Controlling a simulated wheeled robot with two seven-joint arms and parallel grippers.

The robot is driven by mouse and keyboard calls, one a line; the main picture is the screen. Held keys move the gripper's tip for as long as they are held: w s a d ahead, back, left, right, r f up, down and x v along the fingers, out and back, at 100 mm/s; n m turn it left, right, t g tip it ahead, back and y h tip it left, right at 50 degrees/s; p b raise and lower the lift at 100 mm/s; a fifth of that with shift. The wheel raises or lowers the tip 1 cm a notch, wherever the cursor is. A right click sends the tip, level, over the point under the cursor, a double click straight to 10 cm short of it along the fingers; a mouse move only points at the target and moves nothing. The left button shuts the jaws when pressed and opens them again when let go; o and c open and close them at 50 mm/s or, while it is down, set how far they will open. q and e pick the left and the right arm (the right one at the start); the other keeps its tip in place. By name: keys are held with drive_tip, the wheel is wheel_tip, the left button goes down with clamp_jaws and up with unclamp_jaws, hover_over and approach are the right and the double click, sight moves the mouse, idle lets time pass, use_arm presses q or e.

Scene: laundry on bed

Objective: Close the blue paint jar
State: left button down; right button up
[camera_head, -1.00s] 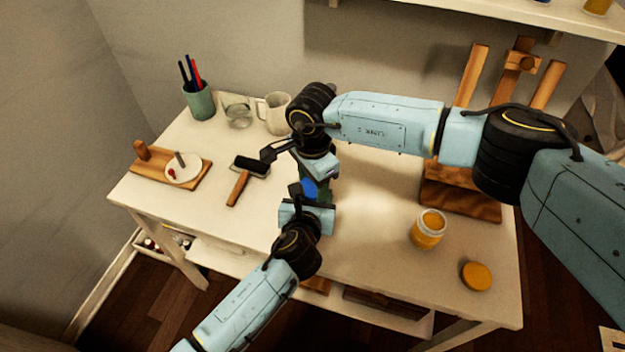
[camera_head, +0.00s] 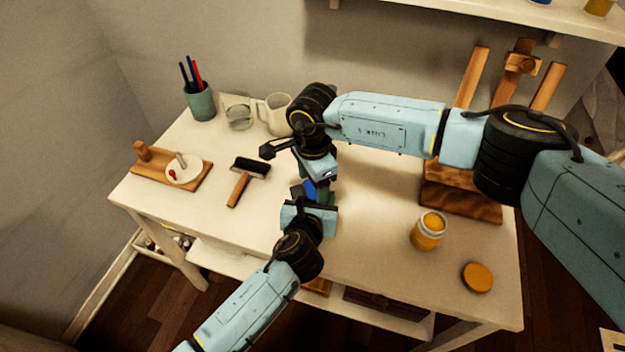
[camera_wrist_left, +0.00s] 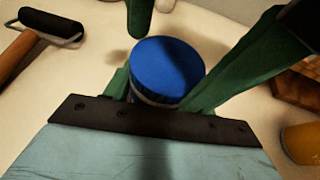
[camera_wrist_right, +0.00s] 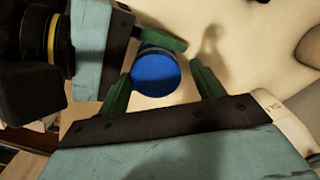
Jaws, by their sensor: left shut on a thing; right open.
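The blue paint jar shows its blue lid (camera_wrist_left: 168,68) on top, with a pale rim below it in the left wrist view. The lid sits over the jar's mouth; I cannot tell whether it is tight. In the head view the blue (camera_head: 309,189) is mostly hidden between my grippers. My left gripper (camera_head: 311,200) is shut on the jar from the near side and keeps it steady. My right gripper (camera_wrist_right: 160,92) is open, its green fingers on either side of the blue lid (camera_wrist_right: 156,72), apart from it as far as I can see.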

drive_tip(key=shift+s, duration=0.2)
drive_tip(key=shift+r, duration=2.2)
drive_tip(key=shift+w, duration=0.1)
drive_tip(key=shift+c, duration=0.2)
